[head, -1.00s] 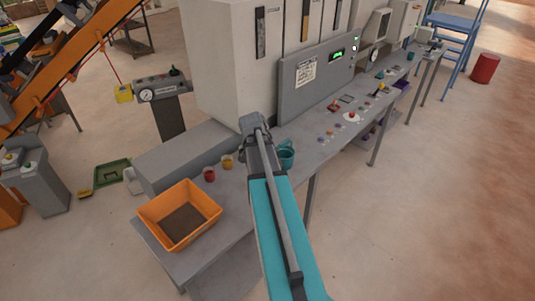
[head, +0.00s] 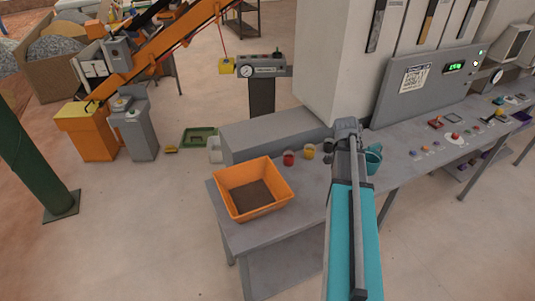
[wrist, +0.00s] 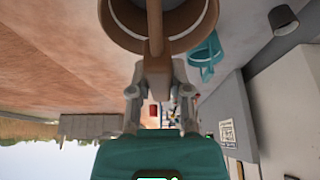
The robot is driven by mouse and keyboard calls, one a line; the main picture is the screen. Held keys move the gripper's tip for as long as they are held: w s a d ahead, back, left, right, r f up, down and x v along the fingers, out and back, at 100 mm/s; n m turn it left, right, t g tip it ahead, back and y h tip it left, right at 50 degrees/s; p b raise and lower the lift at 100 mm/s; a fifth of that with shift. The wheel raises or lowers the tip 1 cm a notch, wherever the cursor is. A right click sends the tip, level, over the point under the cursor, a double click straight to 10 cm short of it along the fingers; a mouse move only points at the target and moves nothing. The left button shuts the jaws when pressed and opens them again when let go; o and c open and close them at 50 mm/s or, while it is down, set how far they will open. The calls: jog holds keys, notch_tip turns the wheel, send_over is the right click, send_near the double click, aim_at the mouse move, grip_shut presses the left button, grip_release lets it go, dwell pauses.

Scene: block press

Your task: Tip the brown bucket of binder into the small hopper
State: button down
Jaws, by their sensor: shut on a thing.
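The brown bucket (wrist: 190,40) fills the top of the wrist view, with its rim towards the camera and part of it cut off by the frame edge. My gripper (wrist: 157,76) is shut on a brown tab or handle at the bucket's side, one finger on each side. I cannot pick out the small hopper in either view.
A teal bucket (head: 374,160) stands on the grey bench (head: 290,226) beside my arm; it also shows in the wrist view (wrist: 207,58). An orange tub (head: 281,180), a red cup (head: 289,159), a yellow cup (head: 310,152) and a dark cup (head: 328,146) stand to the left.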

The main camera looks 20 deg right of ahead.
notch_tip(320, 180, down, 8)
jog(key=b, duration=0.7)
jog(key=shift+f, duration=0.25)
jog(key=shift+s+d, duration=0.1)
